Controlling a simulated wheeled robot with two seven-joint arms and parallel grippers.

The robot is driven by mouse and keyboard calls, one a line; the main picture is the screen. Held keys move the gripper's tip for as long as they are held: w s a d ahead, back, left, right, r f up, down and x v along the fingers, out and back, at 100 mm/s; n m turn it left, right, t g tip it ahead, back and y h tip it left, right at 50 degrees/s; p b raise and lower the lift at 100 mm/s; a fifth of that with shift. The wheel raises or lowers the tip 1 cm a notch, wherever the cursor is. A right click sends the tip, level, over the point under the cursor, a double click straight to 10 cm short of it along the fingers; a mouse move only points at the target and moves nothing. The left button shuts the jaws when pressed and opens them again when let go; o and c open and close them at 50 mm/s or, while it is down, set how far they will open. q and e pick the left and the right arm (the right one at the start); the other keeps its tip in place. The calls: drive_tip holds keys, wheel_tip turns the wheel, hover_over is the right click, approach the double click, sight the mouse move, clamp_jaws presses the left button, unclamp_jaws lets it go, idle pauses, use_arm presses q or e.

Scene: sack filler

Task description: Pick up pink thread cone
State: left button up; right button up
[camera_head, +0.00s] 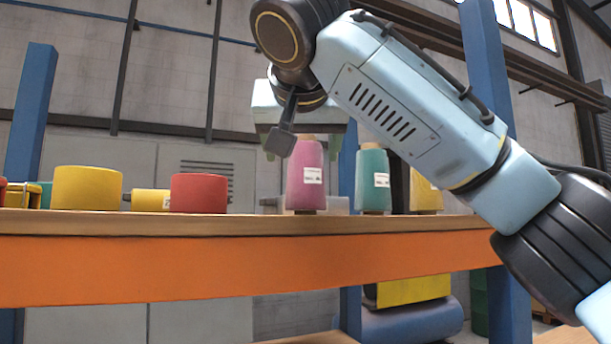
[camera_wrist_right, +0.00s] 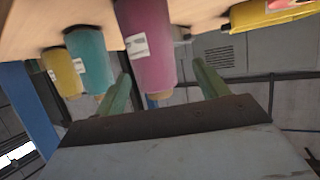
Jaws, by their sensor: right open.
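The pink thread cone (camera_head: 305,180) stands upright on the wooden shelf, with a white label on its side. In the right wrist view the pink cone (camera_wrist_right: 148,45) appears upside down, between the two green fingers in the picture. I cannot tell whether a finger touches the cone. My left gripper is not in view.
A teal cone (camera_head: 373,181) and a yellow cone (camera_head: 425,193) stand right of the pink one. A red spool (camera_head: 198,194) and yellow spools (camera_head: 87,188) stand to the left. The wooden shelf (camera_head: 150,223) has an orange front beam (camera_head: 200,268) and blue posts.

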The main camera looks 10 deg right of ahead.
sight(306, 162)
drive_tip(key=x, duration=0.4)
drive_tip(key=shift+d+r+p, duration=0.1)
drive_tip(key=shift+d+p, duration=0.3)
drive_tip(key=shift+w, duration=0.3)
drive_tip(key=shift+c, duration=0.3)
drive_tip(key=c, duration=1.1)
drive_tip(key=shift+o, duration=0.2)
